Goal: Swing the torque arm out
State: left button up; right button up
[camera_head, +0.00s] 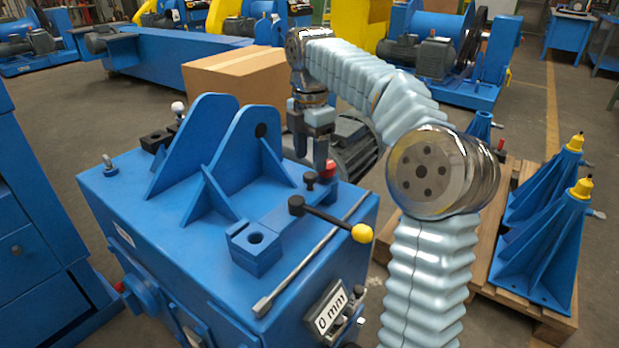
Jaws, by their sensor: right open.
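A blue flat arm (288,217), which looks like the torque arm, lies across the blue machine housing (130,205). A block with a hole (255,240) is at its near end. A black lever with a yellow knob (362,233) reaches right from it. A small black knob (310,178) and a red knob (328,169) stand near its far end. My right gripper (311,158) points down just above these knobs, open, with its fingers apart. I cannot tell whether a finger touches either knob. My left gripper is not in view.
Two upright blue plates with ribs (205,140) stand left of the arm. A steel rod (310,255) lies along the right edge, above a "0 mm" display (330,309). A cardboard box (235,78) and a grey motor (355,145) are behind. Blue stands (545,235) sit on a pallet at right.

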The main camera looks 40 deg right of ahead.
aim_at(311, 174)
notch_tip(311, 174, down, 4)
jog(key=shift+f+b, duration=0.25)
jog(key=shift+b, duration=0.15)
grip_shut()
